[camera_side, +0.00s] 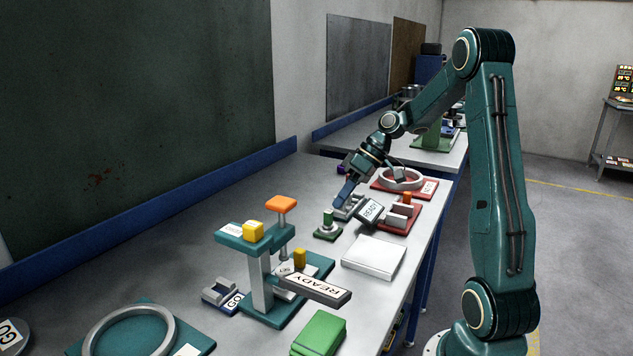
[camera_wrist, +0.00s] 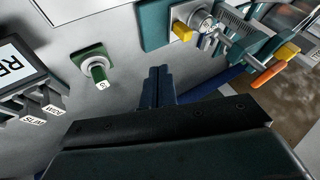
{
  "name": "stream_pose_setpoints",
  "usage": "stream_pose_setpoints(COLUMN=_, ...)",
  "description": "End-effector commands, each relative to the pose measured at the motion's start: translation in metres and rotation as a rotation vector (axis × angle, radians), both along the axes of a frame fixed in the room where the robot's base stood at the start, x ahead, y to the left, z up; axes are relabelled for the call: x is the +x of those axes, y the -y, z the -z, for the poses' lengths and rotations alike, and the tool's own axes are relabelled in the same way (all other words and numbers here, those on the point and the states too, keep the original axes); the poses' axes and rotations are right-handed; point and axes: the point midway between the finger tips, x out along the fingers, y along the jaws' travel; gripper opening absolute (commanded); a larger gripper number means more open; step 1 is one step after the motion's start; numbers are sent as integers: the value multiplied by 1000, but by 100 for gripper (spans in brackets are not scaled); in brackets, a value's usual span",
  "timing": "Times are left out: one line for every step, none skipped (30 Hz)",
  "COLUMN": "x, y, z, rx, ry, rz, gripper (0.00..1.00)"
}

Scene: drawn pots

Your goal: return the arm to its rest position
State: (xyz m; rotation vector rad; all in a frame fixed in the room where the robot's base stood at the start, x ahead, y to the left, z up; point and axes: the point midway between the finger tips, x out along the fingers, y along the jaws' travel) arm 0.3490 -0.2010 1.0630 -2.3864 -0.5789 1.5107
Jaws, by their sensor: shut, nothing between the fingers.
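My gripper (camera_side: 347,190) hangs at the end of my teal arm above the bench in the side view. Its dark blue fingers point down and to the left. In the wrist view the fingers (camera_wrist: 158,78) lie together, shut with nothing between them. I see no contact between the fingers and the knob.
A teal stand (camera_side: 262,280) with an orange knob (camera_side: 281,203) and a READY plate (camera_side: 315,288) rises nearer the camera. A white block (camera_side: 374,257), a red fixture (camera_side: 402,216) and a grey ring (camera_side: 401,178) are close by.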

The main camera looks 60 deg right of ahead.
Motion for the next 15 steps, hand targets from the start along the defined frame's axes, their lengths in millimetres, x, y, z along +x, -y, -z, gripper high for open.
stream_pose_setpoints(x=0, y=-2, z=-1, rx=-3, ry=-1, rz=-2, gripper=0)
stream_pose_setpoints(x=0, y=-3, z=-2, rx=-6, ry=-2, rz=-2, gripper=0)
stream_pose_setpoints(x=1, y=-6, z=-3, rx=-10, ry=-4, rz=-4, gripper=0)
stream_pose_setpoints(x=1, y=-8, z=-5, rx=-15, ry=-7, rz=-4, gripper=0)
stream_pose_setpoints(x=1, y=-11, z=-6, rx=-21, ry=-10, rz=-5, gripper=0)
stream_pose_setpoints(x=1, y=-15, z=-8, rx=-29, ry=-15, rz=-5, gripper=0)
stream_pose_setpoints(x=1, y=-20, z=-11, rx=-37, ry=-19, rz=-6, gripper=0)
stream_pose_setpoints(x=1, y=-24, z=-13, rx=-45, ry=-24, rz=-6, gripper=0)
stream_pose_setpoints(x=1, y=-30, z=-16, rx=-58, ry=-30, rz=-6, gripper=0)
stream_pose_setpoints(x=1, y=-36, z=-19, rx=-68, ry=-35, rz=-7, gripper=0)
stream_pose_setpoints(x=0, y=-41, z=-22, rx=-79, ry=-40, rz=-7, gripper=0)
stream_pose_setpoints(x=-1, y=-49, z=-26, rx=-96, ry=-46, rz=-6, gripper=0)
stream_pose_setpoints(x=-2, y=-55, z=-29, rx=-107, ry=-52, rz=-5, gripper=0)
stream_pose_setpoints(x=-3, y=-61, z=-32, rx=-119, ry=-56, rz=-3, gripper=0)
stream_pose_setpoints(x=-5, y=-70, z=-36, rx=-137, ry=-62, rz=-1, gripper=0)
